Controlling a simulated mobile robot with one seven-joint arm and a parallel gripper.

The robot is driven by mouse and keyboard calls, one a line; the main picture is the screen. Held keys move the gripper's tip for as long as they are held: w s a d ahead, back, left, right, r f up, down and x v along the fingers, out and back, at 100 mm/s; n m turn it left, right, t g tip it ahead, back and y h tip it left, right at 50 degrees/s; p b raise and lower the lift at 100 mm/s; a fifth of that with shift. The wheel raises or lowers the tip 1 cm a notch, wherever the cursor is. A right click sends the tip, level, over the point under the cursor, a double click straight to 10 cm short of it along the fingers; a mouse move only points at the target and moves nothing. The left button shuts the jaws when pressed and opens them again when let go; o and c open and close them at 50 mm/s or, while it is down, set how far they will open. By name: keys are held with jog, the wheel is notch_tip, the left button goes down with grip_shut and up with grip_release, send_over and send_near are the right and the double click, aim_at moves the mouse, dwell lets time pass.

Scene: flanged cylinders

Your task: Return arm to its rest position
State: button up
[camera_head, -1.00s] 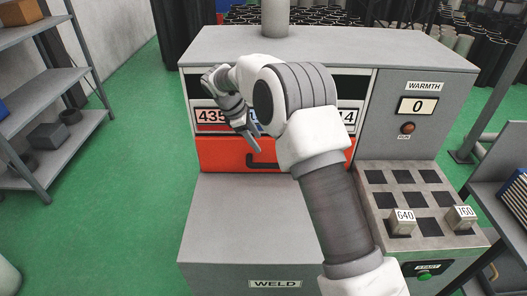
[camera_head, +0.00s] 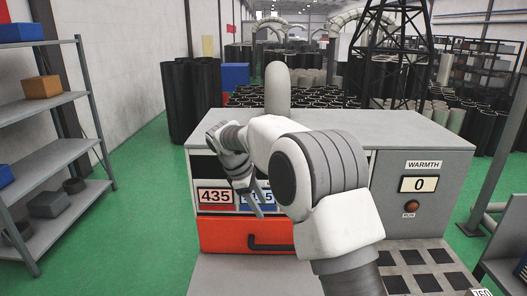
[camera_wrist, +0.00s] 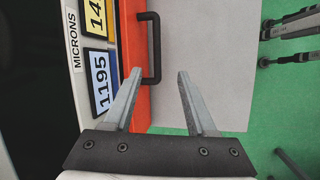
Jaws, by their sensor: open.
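My gripper (camera_head: 262,198) is in front of the grey machine, just above the red drawer and near its black handle. In the wrist view my gripper (camera_wrist: 158,98) has two grey fingers spread apart with nothing between them. My arm's white and grey links rise from the bottom of the head view and bend left at the elbow. They hide part of the machine front.
The grey machine (camera_head: 425,135) has a red drawer (camera_head: 225,236), number plates, and a WARMTH display (camera_head: 418,185) reading 0. A shelf (camera_head: 88,160) stands left. Green floor (camera_head: 150,215) is clear between shelf and machine.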

jog(key=s+d+r+m+t+y, duration=0.1)
jog(key=s+d+r+m+y, duration=0.1)
jog(key=s+d+r+m, duration=0.9)
jog(key=s+d+f+m+t+y, duration=0.1)
jog(key=s+d+m, duration=0.1)
jog(key=s, duration=1)
jog(key=s+d+f+m+t+y, duration=0.1)
jog(key=s+d+m, duration=0.2)
jog(key=s, duration=0.8)
jog(key=shift+s+d, duration=0.35)
jog(key=shift+s, duration=0.05)
